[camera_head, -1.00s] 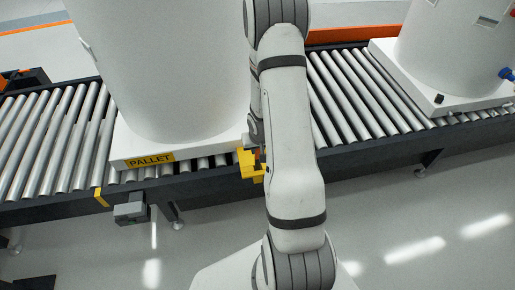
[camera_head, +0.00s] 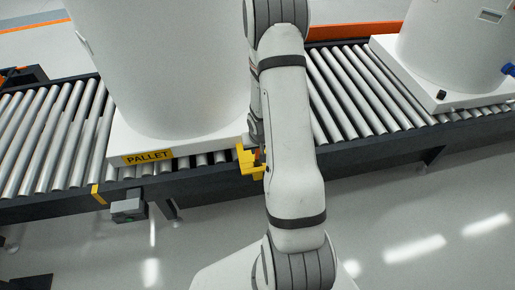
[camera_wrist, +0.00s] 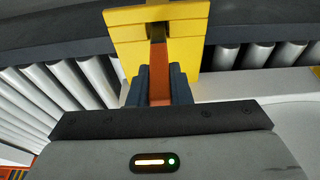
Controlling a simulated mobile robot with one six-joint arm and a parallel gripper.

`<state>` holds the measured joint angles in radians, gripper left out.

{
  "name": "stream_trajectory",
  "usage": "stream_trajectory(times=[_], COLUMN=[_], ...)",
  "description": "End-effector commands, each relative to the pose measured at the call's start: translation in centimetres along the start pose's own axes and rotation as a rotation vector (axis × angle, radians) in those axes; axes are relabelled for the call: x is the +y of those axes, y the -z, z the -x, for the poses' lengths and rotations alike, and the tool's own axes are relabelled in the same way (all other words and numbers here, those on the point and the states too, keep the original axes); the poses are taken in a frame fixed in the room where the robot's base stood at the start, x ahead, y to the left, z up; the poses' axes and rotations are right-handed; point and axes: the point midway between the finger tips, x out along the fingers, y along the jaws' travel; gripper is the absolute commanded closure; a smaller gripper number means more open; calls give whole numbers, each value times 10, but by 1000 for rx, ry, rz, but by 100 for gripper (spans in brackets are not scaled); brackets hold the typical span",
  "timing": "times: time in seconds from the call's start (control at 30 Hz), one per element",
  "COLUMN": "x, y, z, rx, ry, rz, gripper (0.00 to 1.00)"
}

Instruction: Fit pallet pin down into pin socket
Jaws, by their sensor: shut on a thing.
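In the wrist view my gripper (camera_wrist: 160,83) has its two dark fingers shut on the orange-red pallet pin (camera_wrist: 158,62). The yellow pin socket (camera_wrist: 188,38) lies just beyond the fingertips, and the pin's far end overlaps its dark slot. I cannot tell how deep the pin sits in it. In the head view the yellow socket (camera_head: 246,162) shows at the conveyor's front edge, beside the pallet's right corner. The white pallet (camera_head: 192,149), with a yellow PALLET label, bears a large white tank (camera_head: 165,65).
The roller conveyor (camera_head: 38,140) runs across the head view. A second white tank (camera_head: 450,45) stands on a base at the right. A small grey box (camera_head: 129,207) sits at the conveyor's front edge. Rollers between the tanks are bare, and the front floor is open.

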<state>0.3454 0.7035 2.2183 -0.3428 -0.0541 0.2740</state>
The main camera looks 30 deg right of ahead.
Motion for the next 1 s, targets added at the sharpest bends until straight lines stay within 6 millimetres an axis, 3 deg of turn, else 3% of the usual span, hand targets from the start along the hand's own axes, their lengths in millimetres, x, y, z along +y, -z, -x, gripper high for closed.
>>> stream_trajectory(times=[1.0], x=[0], y=[-7], z=[-26], rx=[1], ry=[0], rz=[-1], gripper=[100])
